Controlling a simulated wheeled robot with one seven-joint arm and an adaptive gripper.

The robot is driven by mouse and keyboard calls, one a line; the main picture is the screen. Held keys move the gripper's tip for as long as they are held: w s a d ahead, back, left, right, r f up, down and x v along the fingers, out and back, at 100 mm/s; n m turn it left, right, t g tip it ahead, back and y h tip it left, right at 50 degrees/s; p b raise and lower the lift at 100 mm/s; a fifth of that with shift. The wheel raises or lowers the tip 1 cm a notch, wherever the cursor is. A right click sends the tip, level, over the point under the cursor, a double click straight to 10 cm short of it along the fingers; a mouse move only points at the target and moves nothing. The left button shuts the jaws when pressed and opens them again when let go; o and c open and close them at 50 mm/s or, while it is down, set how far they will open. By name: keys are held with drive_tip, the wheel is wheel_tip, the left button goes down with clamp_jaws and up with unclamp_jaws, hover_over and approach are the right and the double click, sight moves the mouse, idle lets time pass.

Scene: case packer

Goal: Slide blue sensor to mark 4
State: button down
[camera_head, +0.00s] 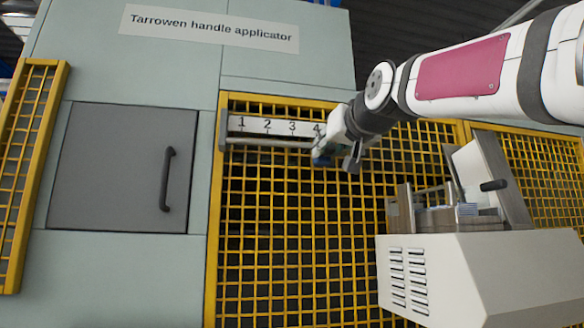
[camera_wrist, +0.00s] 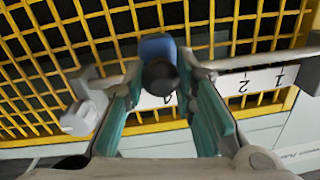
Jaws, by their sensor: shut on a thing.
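The blue sensor (camera_wrist: 157,47) has a round black knob and sits on a rail (camera_wrist: 255,60) fixed to the yellow mesh guard. My gripper (camera_wrist: 160,76) is shut on the sensor, with one teal finger on each side of the knob. In the head view the sensor (camera_head: 321,159) shows partly below my gripper (camera_head: 340,150), close to the 4 on the white scale (camera_head: 279,127). In the wrist view the scale appears upside down; part of a digit shows between the fingers, and the right finger hides the 3. Exact alignment with the 4 cannot be told.
A grey door with a black handle (camera_head: 168,180) is on the cabinet at left. A white machine housing (camera_head: 480,275) with a tilted panel stands at lower right. A grey end bracket (camera_wrist: 88,100) holds the rail at left in the wrist view.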

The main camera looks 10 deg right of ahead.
drive_tip(key=c, duration=1.3)
unclamp_jaws()
drive_tip(key=shift+a, duration=0.1)
drive_tip(key=s, duration=1.2)
drive_tip(key=shift+d, duration=0.25)
drive_tip(key=s+a+f+n+g, duration=0.1)
drive_tip(key=s+f+g, duration=0.15)
drive_tip(key=f, duration=0.95)
drive_tip(key=s+a+f+g, duration=0.1)
drive_tip(key=f+g, duration=0.2)
drive_tip(key=f, duration=0.9)
drive_tip(key=s+f+g, duration=0.2)
drive_tip(key=s+f, duration=0.2)
drive_tip(key=f, duration=0.4)
drive_tip(key=s+f+g, duration=0.2)
drive_tip(key=s+f, duration=0.3)
drive_tip(key=f, duration=0.3)
drive_tip(key=s+f+g+h, duration=0.1)
drive_tip(key=s+f+g, duration=0.2)
drive_tip(key=f, duration=0.6)
drive_tip(key=shift+s+a, duration=0.15)
drive_tip(key=shift+s, duration=0.8)
